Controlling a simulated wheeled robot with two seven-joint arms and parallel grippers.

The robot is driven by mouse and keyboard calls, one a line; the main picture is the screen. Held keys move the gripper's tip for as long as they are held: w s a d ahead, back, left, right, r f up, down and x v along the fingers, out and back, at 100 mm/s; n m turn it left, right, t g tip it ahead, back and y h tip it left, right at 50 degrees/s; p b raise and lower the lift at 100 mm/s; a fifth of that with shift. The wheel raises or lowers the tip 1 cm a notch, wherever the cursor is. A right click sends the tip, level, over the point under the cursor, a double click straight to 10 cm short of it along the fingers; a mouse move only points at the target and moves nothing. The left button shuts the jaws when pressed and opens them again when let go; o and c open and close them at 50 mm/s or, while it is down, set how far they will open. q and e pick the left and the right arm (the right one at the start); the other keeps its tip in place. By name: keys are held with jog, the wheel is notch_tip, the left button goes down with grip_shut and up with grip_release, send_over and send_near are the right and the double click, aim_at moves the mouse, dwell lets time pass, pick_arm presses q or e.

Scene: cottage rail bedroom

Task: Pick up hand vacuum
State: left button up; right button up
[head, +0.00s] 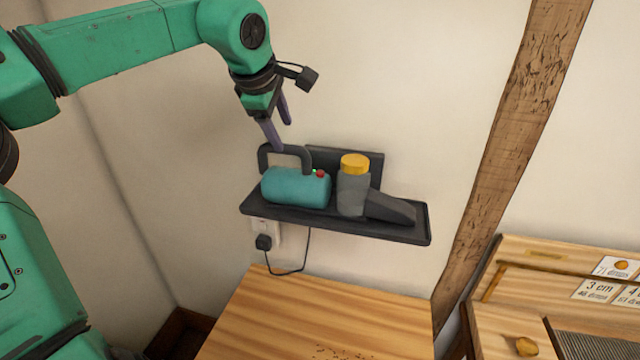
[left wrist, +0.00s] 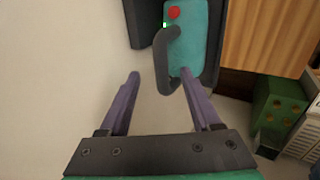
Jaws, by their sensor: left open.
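The hand vacuum has a teal body (head: 297,187) with a red button, a dark loop handle, a grey section with a yellow cap and a dark nozzle pointing right. It rests on a dark wall shelf (head: 335,224). My left gripper (head: 279,133) is open just above the handle's left part in the head view, fingers pointing down. In the left wrist view, the vacuum's teal body (left wrist: 205,42) is at the top, and the handle's end shows between the open fingers (left wrist: 161,84), closer to the right finger. I cannot tell whether they touch. My right gripper is not in view.
A wall outlet (head: 266,238) with a plug and black cord is under the shelf. A wooden tabletop (head: 320,315) lies below. A timber post (head: 510,150) and a wooden rack with labels (head: 540,285) stand at right. A green box (left wrist: 278,105) shows at lower right.

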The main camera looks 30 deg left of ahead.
aim_at(289, 150)
pick_arm(q)
jog(key=p+x, duration=0.3)
jog(key=x, duration=0.2)
jog(key=shift+d+f, duration=0.1)
jog(key=shift+f, duration=0.05)
jog(key=shift+w+f, duration=0.15)
jog(key=shift+f, duration=0.05)
grip_shut()
jog(key=shift+r, duration=0.1)
jog(key=shift+w+r, duration=0.1)
